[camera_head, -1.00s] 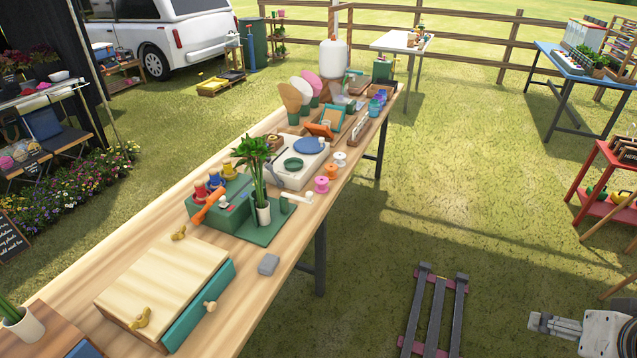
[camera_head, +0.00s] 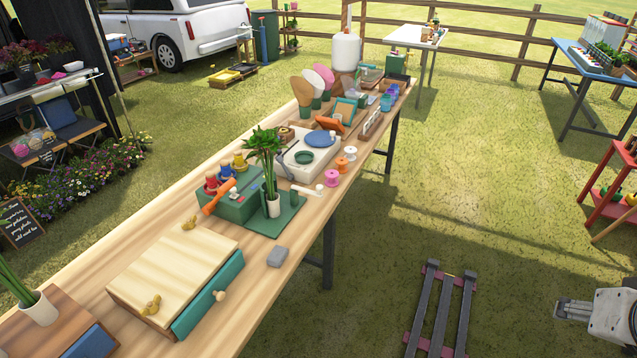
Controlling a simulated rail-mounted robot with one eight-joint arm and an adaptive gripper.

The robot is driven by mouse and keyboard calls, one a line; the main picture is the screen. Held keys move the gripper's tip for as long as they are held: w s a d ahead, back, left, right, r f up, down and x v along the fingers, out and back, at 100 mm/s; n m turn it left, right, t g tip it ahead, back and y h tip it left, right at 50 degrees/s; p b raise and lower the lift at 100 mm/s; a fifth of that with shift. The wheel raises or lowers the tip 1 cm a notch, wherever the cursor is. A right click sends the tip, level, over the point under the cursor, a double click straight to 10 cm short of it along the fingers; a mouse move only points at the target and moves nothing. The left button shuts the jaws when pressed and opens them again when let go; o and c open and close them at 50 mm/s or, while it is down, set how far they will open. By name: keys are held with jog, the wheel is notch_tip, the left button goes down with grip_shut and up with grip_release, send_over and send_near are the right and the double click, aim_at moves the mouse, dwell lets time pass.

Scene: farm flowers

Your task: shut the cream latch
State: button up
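A small bar with a cream, rounded end (camera_head: 312,190) sits on a green post at the edge of a green board (camera_head: 282,222), beside a potted plant (camera_head: 274,206). It may be the cream latch, but it is too small to tell whether it is open or shut. My gripper (camera_head: 562,311) is at the lower right edge, far from the table. Its finger gap cannot be made out.
The long wooden table (camera_head: 130,238) is crowded. A grey block (camera_head: 278,257), a green box (camera_head: 232,206) with an orange handle and spools (camera_head: 332,178) stand near the latch. A dark rail frame (camera_head: 441,310) lies on the grass. Open grass separates table and gripper.

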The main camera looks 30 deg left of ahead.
jog(key=w+a+r, duration=0.2)
jog(key=w, duration=0.1)
jog(key=w+r, duration=0.1)
jog(key=w, duration=0.1)
jog(key=shift+w+a+r, duration=0.2)
jog(key=shift+a+r, duration=0.15)
jog(key=shift+a, duration=0.05)
grip_shut()
jog(key=w+a+r+g, duration=0.1)
jog(key=w+a+r, duration=0.1)
jog(key=w+a, duration=0.85)
jog(key=w+a+r+g, duration=0.1)
jog(key=w+a+r, duration=0.1)
jog(key=w+a, duration=0.85)
jog(key=w+a+f, duration=0.2)
jog(key=a+f, duration=0.3)
jog(key=a, duration=0.6)
jog(key=w+a+f+m, duration=0.1)
jog(key=w+a+f, duration=0.2)
jog(key=a+f, duration=0.3)
jog(key=w+a+f+g, duration=0.1)
jog(key=a+f, duration=0.4)
jog(key=a, duration=1.1)
jog(key=shift+w+a+f+h+b, duration=0.2)
jog(key=shift+w+a+h+b, duration=0.1)
jog(key=shift+w, duration=0.45)
